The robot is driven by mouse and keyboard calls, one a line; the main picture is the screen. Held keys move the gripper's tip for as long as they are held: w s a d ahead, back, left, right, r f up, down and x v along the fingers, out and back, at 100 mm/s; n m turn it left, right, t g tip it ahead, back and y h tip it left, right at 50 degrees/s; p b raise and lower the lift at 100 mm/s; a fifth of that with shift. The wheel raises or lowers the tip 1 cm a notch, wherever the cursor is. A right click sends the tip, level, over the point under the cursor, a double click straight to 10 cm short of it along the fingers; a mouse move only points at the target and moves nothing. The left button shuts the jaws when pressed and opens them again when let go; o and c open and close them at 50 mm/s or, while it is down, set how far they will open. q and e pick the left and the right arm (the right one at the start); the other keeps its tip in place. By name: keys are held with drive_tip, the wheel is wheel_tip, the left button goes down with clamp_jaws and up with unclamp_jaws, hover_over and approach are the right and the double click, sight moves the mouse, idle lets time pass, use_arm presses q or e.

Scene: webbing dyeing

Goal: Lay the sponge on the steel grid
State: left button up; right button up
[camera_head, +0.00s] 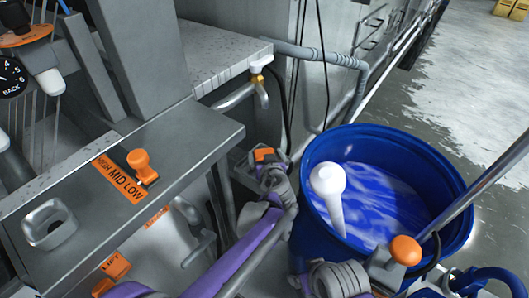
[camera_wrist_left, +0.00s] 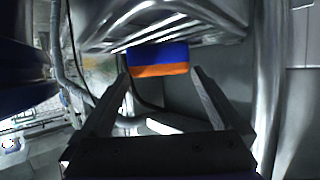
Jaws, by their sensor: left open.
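My left arm reaches in from the lower left in the head view, and its gripper (camera_head: 258,160) is low between the steel bench and the blue barrel. In the left wrist view the left gripper (camera_wrist_left: 160,92) is open, with its two fingers apart and nothing between them. A blue and orange block, which looks like the sponge (camera_wrist_left: 158,60), is just beyond the fingertips. It is against or under a ridged steel surface (camera_wrist_left: 165,20); I cannot tell which, nor whether that surface is the steel grid. A grey ribbed part that looks like my right wrist shows at the lower edge of the head view; its jaws are not clear.
A blue barrel (camera_head: 455,178) of blue liquid stands right of the left gripper, with a white-topped stick (camera_head: 328,185) in it and a metal rod (camera_head: 485,185) slanting across. A steel bench (camera_head: 200,140) with an orange knob (camera_head: 139,160) stands on the left. Pipes run behind.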

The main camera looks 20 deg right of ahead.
use_arm(q)
drive_tip(key=p+v, duration=0.1)
drive_tip(key=v, duration=0.8)
drive_tip(key=shift+s+r, duration=0.2)
drive_tip(key=shift+s, duration=0.15)
idle(0.7)
